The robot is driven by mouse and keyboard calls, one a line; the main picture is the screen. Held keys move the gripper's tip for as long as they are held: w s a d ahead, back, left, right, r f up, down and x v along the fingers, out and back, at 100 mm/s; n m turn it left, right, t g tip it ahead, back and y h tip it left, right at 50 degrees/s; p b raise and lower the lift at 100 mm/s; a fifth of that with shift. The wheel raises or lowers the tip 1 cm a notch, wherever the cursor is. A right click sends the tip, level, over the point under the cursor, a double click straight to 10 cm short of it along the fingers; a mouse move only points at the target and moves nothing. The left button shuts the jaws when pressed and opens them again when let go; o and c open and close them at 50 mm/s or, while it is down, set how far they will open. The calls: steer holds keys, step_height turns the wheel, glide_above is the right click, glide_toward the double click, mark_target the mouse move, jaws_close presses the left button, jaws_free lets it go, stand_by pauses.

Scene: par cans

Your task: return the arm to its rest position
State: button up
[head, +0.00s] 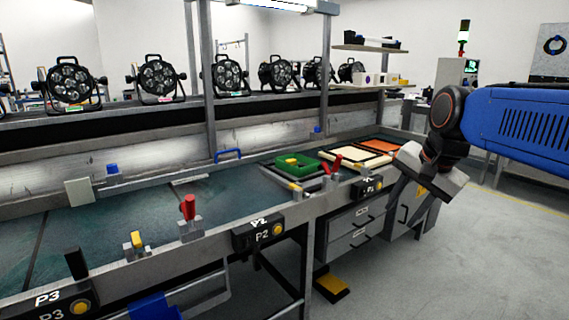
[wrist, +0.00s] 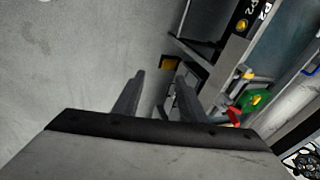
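My arm (head: 520,122), blue with a dark wrist joint, reaches in from the right edge in the head view. My gripper (wrist: 157,84) shows in the wrist view with its two dark fingers apart and nothing between them. The wrist camera looks down on grey floor (wrist: 80,60) with the bench edge to the right.
The workbench (head: 130,215) carries red and yellow clamps, a green tray (head: 296,166), a cream tray (head: 352,153) and an orange tray (head: 382,146). Par cans (head: 157,79) stand on the rail behind. A yellow-black pedal (head: 331,287) lies below. Floor at right is clear.

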steer(key=s+d+f+n+h, duration=0.1)
steer(key=s+d+f+n, duration=0.1)
steer(key=s+f+n, duration=0.8)
steer(key=s+f, duration=0.6)
steer(key=s, duration=0.2)
steer(key=shift+s+f, duration=0.15)
steer(key=shift+s, duration=0.05)
stand_by(0.6)
